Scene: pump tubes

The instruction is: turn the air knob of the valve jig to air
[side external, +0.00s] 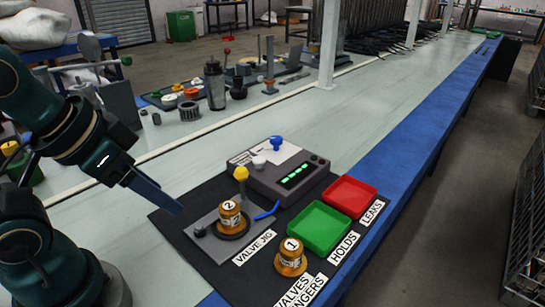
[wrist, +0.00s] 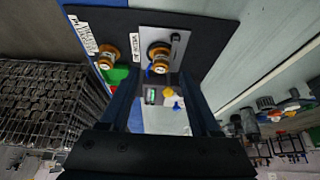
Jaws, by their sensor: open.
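The valve jig (side external: 208,217) is a grey plate on the black mat, with brass valve 2 (side external: 230,216) seated upright on it. The wrist view shows both fingers (wrist: 160,82) spread.
A grey test box (side external: 289,178) with blue and white knobs stands behind the jig. Valve 1 (side external: 291,257) stands on the mat in front. Green (side external: 319,228) and red (side external: 351,196) trays lie to the right. Bottles and tools stand farther back; the bench beyond the box is clear.

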